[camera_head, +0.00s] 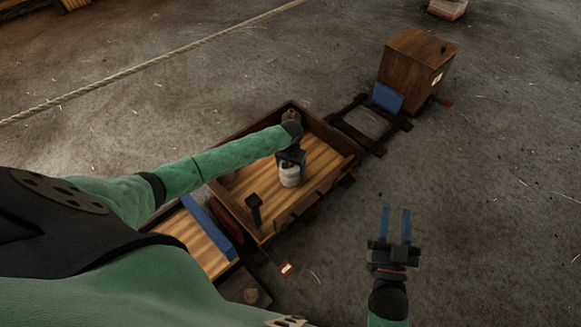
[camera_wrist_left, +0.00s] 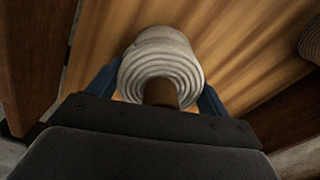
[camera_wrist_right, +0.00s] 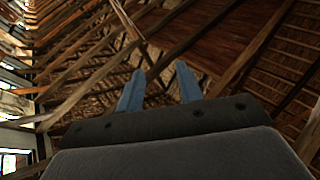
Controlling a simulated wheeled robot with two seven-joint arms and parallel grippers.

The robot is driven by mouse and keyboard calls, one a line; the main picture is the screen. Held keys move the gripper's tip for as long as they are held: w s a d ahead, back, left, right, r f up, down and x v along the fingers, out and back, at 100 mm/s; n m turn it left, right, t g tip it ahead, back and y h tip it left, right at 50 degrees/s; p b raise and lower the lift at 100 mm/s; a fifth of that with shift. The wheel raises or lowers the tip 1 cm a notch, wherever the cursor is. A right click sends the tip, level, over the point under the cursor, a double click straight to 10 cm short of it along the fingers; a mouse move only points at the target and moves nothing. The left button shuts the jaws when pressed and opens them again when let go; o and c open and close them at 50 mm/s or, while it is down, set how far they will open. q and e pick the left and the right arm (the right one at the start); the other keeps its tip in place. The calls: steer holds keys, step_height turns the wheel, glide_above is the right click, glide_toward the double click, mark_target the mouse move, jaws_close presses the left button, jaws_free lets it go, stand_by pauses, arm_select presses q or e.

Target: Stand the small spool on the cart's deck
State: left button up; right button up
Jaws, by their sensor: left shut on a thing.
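The small spool (camera_head: 289,176) is a pale, rope-wound cylinder with a brown core. My left gripper (camera_head: 290,160) is shut on it, over the wooden deck of the cart (camera_head: 322,168). In the left wrist view the spool (camera_wrist_left: 160,65) sits between the blue fingers, its coiled end facing the camera and its far end toward the deck planks. I cannot tell whether it touches the deck. My right gripper (camera_head: 396,225) is empty and open, held over the floor right of the cart; its blue fingers (camera_wrist_right: 158,88) also show apart in the right wrist view.
The cart has raised dark sides and a dark post (camera_head: 254,208) near its front corner. Another coiled thing (camera_wrist_left: 311,40) lies at the right in the left wrist view. A wooden box (camera_head: 413,64) stands behind the cart. A rope (camera_head: 150,63) runs across at the upper left.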

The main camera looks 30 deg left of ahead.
steer(key=shift+f, duration=0.55)
arm_select(q)
steer(key=o, duration=1.2)
steer(key=shift+c, duration=0.2)
steer(key=shift+r, duration=0.3)
step_height(320, 180, up, 5)
steer(key=shift+f+p, duration=0.15)
steer(key=shift+p, duration=0.35)
step_height(320, 180, up, 6)
steer(key=shift+p, duration=0.5)
steer(key=shift+r, duration=0.4)
arm_select(e)
steer(key=s+f+g, duration=0.2)
steer(key=f+g, duration=0.2)
steer(key=f, duration=0.7)
steer(key=s+f+g+h, duration=0.1)
steer(key=s+f+g, duration=0.2)
steer(key=f, duration=0.8)
steer(key=shift+f+g+h, duration=0.2)
steer(key=shift+g+h, duration=0.1)
steer(key=shift+g, duration=0.5)
steer(key=shift+a, duration=0.15)
